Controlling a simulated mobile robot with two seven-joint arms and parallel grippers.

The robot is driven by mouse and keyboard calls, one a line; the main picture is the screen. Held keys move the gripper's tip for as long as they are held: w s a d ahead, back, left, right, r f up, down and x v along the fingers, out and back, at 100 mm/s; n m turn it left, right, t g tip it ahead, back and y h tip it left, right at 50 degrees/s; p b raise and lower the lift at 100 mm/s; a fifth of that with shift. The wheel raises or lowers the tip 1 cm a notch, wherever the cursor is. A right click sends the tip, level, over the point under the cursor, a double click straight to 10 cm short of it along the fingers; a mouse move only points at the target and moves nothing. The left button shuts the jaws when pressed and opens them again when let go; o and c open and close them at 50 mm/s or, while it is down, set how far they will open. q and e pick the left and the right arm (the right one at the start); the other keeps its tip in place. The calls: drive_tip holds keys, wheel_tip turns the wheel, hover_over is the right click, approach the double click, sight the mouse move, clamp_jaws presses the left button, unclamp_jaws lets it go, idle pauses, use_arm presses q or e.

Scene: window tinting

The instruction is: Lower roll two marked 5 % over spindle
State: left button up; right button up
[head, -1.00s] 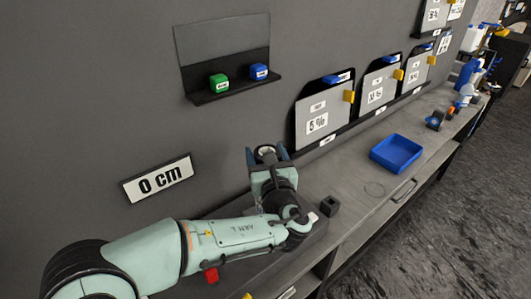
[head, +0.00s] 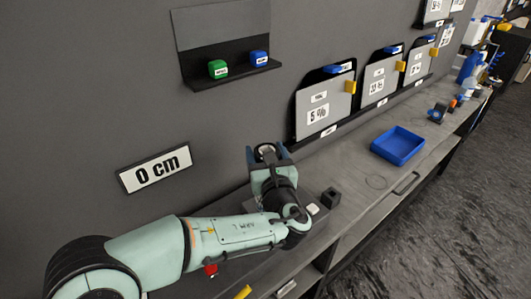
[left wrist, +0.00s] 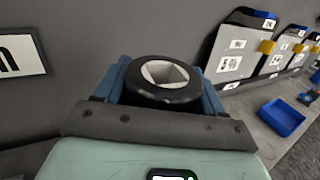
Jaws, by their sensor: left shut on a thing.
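My left gripper (head: 268,158) is shut on a dark roll (head: 266,150) with a pale hollow core, near the wall above the bench. In the left wrist view the roll (left wrist: 164,80) stands between the two blue fingers, and I look at its open end. No mark can be read on the roll. The spindle is not visible; the gripper and arm may hide it. A panel marked 5 % (head: 322,108) leans on the wall to the right of the gripper. My right gripper is not in view.
A blue tray (head: 398,146) sits on the bench (head: 350,170), with a small dark block (head: 331,197) near my wrist. A wall shelf (head: 235,80) holds green and blue cubes. A 0 cm sign (head: 155,168) is on the wall. The bench between block and tray is mostly clear.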

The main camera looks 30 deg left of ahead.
use_arm(q)
drive_tip(key=shift+f, duration=0.2)
idle(0.4)
drive_tip(key=o, duration=1.8)
drive_tip(key=shift+o, duration=0.2)
drive_tip(key=b+v, duration=0.1)
drive_tip(key=v, duration=1.2)
drive_tip(key=shift+s, duration=0.2)
drive_tip(key=shift+d, duration=0.15)
